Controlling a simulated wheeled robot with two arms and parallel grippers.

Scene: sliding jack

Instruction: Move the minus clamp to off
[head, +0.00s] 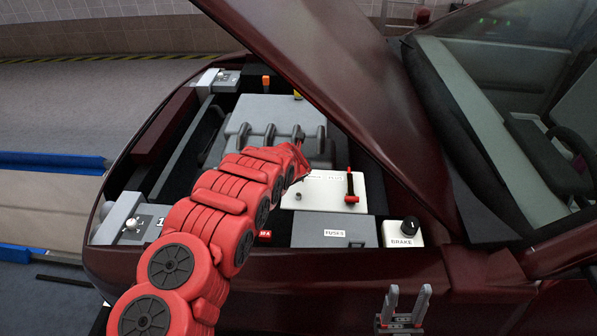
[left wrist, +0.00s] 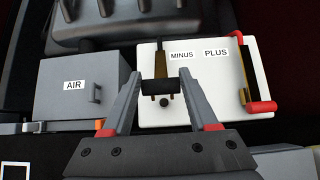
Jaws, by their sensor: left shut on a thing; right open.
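The white battery box (head: 325,198) sits in the open engine bay, and its top (left wrist: 208,100) fills the right of the left wrist view, with MINUS and PLUS labels. The minus clamp (left wrist: 162,87) is a dark block on a brownish bar, beside the MINUS label. My left gripper (left wrist: 160,80) is shut on the block, one grey finger on each side. In the head view my red left arm hides the clamp. The red plus clamp (head: 351,188) lies at the battery's right side, also in the wrist view (left wrist: 261,106). My right gripper (head: 403,302) is open and empty, low outside the car.
A grey AIR box (left wrist: 80,95) is left of the battery. The engine (head: 272,118) lies behind; the raised hood (head: 320,65) overhangs the bay.

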